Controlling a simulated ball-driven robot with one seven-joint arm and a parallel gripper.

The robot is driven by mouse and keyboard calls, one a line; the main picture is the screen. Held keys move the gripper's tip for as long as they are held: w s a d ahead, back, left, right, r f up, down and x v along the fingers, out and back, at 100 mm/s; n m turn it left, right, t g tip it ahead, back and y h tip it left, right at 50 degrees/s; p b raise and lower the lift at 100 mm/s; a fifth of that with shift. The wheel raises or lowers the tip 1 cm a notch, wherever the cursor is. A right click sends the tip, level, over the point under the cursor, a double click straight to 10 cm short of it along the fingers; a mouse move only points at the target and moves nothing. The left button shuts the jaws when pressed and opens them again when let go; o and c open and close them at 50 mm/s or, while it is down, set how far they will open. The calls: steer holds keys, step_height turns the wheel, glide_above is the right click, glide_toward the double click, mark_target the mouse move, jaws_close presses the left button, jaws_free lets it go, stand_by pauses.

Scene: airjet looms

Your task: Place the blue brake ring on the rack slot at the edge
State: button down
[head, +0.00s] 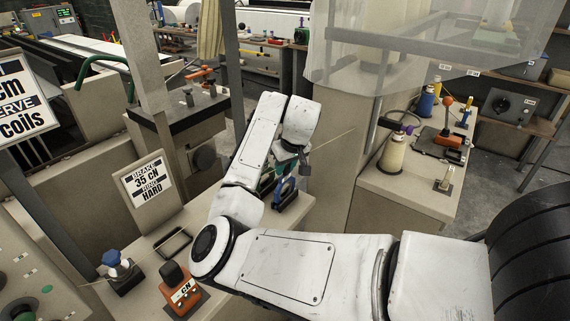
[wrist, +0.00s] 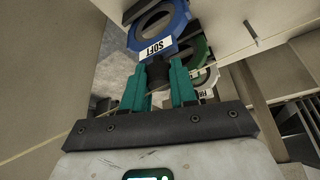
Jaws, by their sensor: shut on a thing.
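The blue brake ring (wrist: 180,20), labelled SOFT, is upright beyond the fingertips in the wrist view. My gripper (wrist: 159,74) has its teal fingers closed on a dark tab at the ring's edge. Green (wrist: 196,52) and white (wrist: 206,80) rings stand behind it, the white one's label partly cut by a finger. In the head view the blue ring (head: 284,193) is below my gripper (head: 279,176), at a dark rack base (head: 290,203) on the bench. I cannot tell whether the ring is seated in a slot or held just above it.
A blue-knobbed device (head: 118,268) and an orange cN gauge (head: 181,292) stand on the near bench. A beige cabinet (head: 335,150) rises close right of my gripper. A thin yarn crosses near my fingers.

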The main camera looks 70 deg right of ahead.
steer(key=c, duration=0.9)
jaws_free()
steer(key=shift+f, duration=0.1)
steer(key=v, duration=1.2)
steer(key=shift+b, duration=0.35)
steer(key=shift+s, duration=0.1)
